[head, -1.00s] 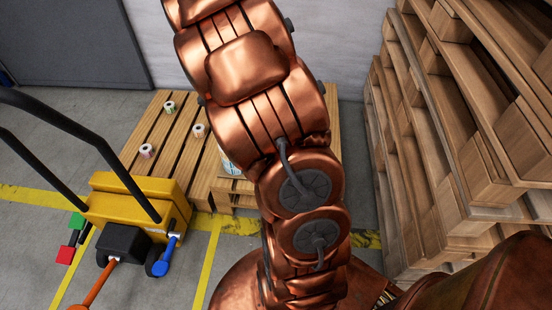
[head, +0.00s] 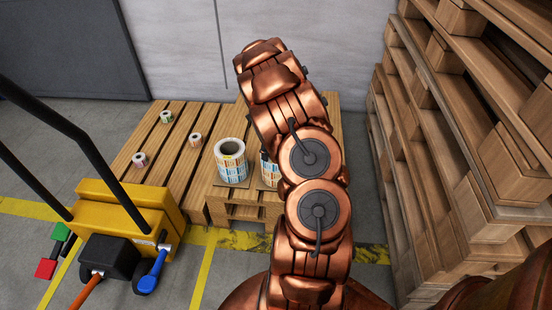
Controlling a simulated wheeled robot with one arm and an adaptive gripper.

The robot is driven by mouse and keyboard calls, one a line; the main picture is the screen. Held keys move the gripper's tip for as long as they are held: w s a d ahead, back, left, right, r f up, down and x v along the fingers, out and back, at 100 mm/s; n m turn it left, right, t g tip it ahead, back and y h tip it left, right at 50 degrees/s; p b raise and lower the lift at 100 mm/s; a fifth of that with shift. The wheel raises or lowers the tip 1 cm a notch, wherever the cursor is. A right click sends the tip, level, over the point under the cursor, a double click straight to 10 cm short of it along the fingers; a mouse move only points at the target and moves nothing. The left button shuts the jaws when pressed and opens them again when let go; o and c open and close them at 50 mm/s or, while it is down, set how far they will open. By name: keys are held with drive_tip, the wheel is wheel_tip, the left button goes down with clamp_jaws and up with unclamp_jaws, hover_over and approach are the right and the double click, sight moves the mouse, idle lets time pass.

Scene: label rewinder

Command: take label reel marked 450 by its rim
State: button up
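A large label reel (head: 231,163) with printed labels stands upright on its end on the wooden pallet surface, just left of my arm in the head view. Its open core faces up. A second large reel (head: 268,172) shows only as a thin strip, mostly hidden behind my arm. I cannot read a 450 mark on either reel. My gripper is hidden behind or beyond my own arm links, so its place relative to the reels does not show.
Small reels (head: 140,159), (head: 195,139) and (head: 166,117) lie on the lower pallet (head: 150,135) at left. A yellow pallet truck (head: 130,205) with black handles stands front left. A tall pallet stack (head: 440,130) rises at right. A grey wall closes the back.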

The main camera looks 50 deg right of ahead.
sight(268, 163)
drive_tip(key=shift+w+a+f+b, duration=0.1)
drive_tip(key=shift+a+f+b, duration=0.1)
drive_tip(key=shift+f, duration=0.8)
drive_tip(key=shift+w+a+f+b, duration=0.1)
drive_tip(key=shift+f+b, duration=0.05)
drive_tip(key=shift+f, duration=0.8)
drive_tip(key=shift+w+a+f+b, duration=0.1)
drive_tip(key=shift+a+f+b, duration=0.1)
drive_tip(key=shift+f, duration=0.8)
drive_tip(key=shift+c, duration=0.2)
clamp_jaws()
